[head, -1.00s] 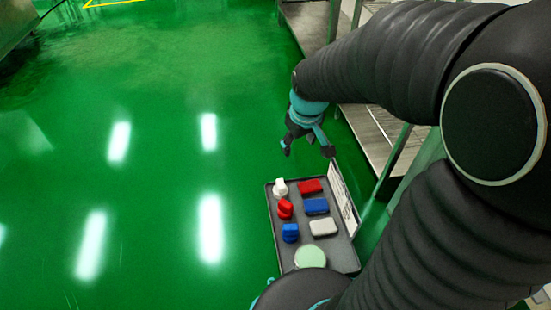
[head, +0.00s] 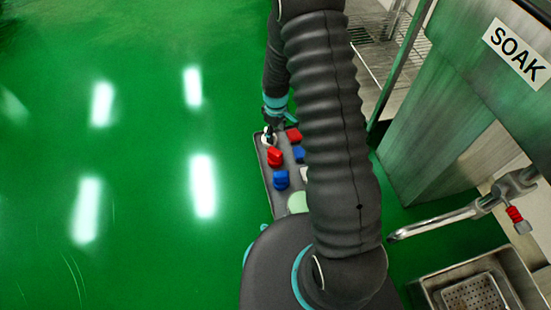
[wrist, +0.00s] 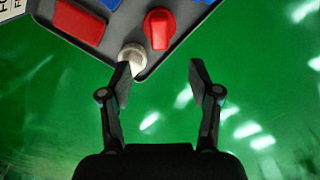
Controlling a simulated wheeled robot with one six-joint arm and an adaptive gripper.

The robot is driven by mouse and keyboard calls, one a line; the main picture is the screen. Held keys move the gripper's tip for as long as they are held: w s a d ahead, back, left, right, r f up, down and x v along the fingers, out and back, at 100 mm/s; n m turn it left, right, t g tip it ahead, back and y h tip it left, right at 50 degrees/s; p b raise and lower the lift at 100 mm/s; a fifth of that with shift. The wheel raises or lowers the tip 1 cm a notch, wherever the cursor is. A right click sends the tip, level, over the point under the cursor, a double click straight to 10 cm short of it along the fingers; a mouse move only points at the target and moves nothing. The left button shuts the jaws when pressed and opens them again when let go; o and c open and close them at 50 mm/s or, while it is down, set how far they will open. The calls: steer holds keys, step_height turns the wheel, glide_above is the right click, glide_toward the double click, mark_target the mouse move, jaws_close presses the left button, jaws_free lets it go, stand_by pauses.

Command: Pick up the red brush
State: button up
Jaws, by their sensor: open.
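The red brush (head: 274,156) appears to be the rounded red piece on the left side of the grey tray (head: 264,184). In the wrist view this red brush (wrist: 159,28) lies near the tray's corner, beyond the fingertips and between their lines. My gripper (wrist: 160,76) is open and empty. Its left fingertip overlaps the edge of a white piece (wrist: 133,58) in that view; I cannot tell whether they touch. In the head view my gripper (head: 270,127) is at the tray's far end, partly hiding the white piece.
The tray also holds a flat red block (head: 293,135), a flat blue block (head: 298,153), a rounded blue piece (head: 280,179) and a pale green round item (head: 297,202). My arm hides its right side. A SOAK-labelled machine (head: 450,130) and a tap (head: 440,221) stand right. Green floor is open left.

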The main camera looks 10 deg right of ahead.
mark_target(275, 151)
step_height(275, 151, down, 8)
steer(key=shift+r+b, duration=0.1)
steer(key=shift+b, duration=0.3)
steer(key=shift+w+a+f+b, duration=0.1)
steer(key=shift+w+f+b, duration=0.05)
steer(key=shift+f, duration=1.35)
steer(key=shift+w+a+f+b, duration=0.1)
steer(key=shift+f+b, duration=0.05)
steer(key=shift+f, duration=1.35)
jaws_close()
